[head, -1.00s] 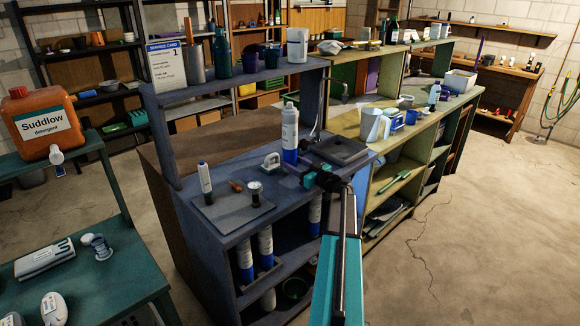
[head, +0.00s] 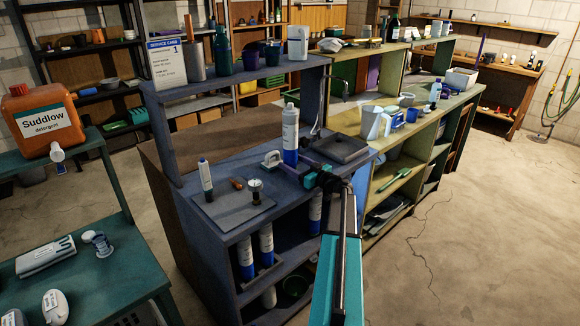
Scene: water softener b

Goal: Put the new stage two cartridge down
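A tall white cartridge with a blue lower band (head: 290,130) stands upright on the dark blue bench top (head: 232,150), towards its right side. I take it to be the new stage two cartridge; its label is too small to read. My gripper (head: 296,166) is low over the bench at the foot of this cartridge, coming in from the front right. Its fingers appear spread apart, near the cartridge's base. Whether they touch it is too small to tell.
A dark square tray (head: 342,148) lies right of the gripper. A white handled item (head: 271,159) is just left of the cartridge. The mat also holds a small round gauge-like part (head: 256,190). A raised shelf (head: 260,76) runs behind. More white and blue cartridges (head: 266,242) stand below.

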